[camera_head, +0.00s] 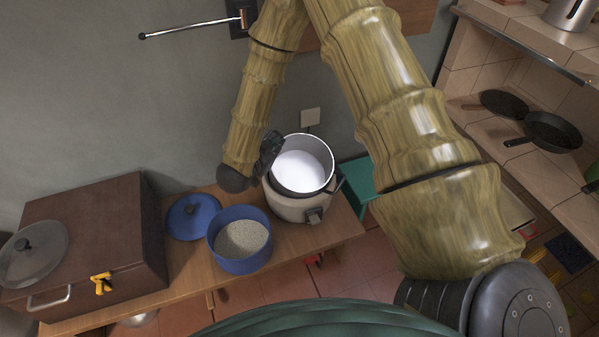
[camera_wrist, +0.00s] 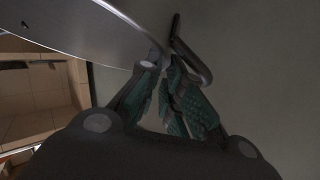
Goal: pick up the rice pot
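A round metal pot (camera_head: 322,185) with a bright white inside sits in the top of a pale rice cooker (camera_head: 292,207). Its rim stands above the cooker body; I cannot tell whether it is lifted. My gripper (camera_head: 270,150) is at the pot's left rim. In the wrist view, the fingertips of my gripper (camera_wrist: 163,67) are close together on the metal pot's edge (camera_wrist: 105,30), beside its bent loop handle (camera_wrist: 193,50). The fingers appear shut on the rim or handle; the exact contact is hidden. A blue pot (camera_head: 240,262) holding pale grains stands to the cooker's left.
A blue lid (camera_head: 192,217) lies left of the blue pot. A brown box (camera_head: 105,225) with a glass lid (camera_head: 35,255) fills the left of the wooden table (camera_head: 340,220). A wall (camera_head: 180,100) stands close behind. Dark pans (camera_head: 552,133) sit on the tiled counter at right.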

